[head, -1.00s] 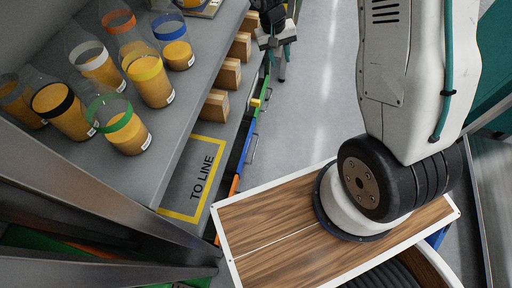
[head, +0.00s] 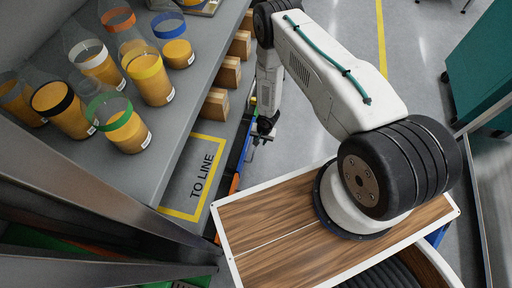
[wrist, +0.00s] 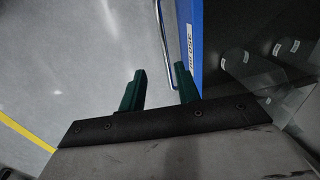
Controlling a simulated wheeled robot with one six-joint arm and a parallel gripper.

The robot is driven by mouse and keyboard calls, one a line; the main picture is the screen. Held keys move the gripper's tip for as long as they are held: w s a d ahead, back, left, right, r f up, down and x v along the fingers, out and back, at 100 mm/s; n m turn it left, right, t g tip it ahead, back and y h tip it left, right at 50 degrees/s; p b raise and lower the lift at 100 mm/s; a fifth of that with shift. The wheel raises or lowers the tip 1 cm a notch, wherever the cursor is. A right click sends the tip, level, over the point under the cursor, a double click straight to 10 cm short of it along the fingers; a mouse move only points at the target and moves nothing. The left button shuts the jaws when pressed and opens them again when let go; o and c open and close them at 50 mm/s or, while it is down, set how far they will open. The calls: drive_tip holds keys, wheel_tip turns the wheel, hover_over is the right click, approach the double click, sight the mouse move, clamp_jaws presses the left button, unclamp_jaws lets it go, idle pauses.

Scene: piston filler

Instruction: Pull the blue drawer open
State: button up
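The blue drawer (wrist: 187,45) shows its blue front edge-on in the wrist view, with a white label. Its metal bar handle (wrist: 161,40) runs alongside. My gripper (wrist: 160,68) has two green fingers, spread apart. The handle's near end appears between them in the picture; I cannot tell whether either finger touches it. The drawer also shows as a blue strip (head: 243,150) under the shelf in the head view, where my gripper (head: 254,140) is beside it, small and partly hidden by my arm.
An orange drawer front (head: 235,184) is nearer than the blue one. Clear vessels (wrist: 245,65) show right of the blue front. The floor (head: 330,120) on the handle side is open.

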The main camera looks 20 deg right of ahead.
sight(255, 149)
drive_tip(key=f, duration=0.2)
drive_tip(key=a+f, duration=0.1)
drive_tip(key=f, duration=0.2)
drive_tip(key=w+f, duration=0.1)
drive_tip(key=f, duration=0.2)
drive_tip(key=shift+a+f, duration=0.1)
drive_tip(key=shift+a, duration=0.25)
clamp_jaws()
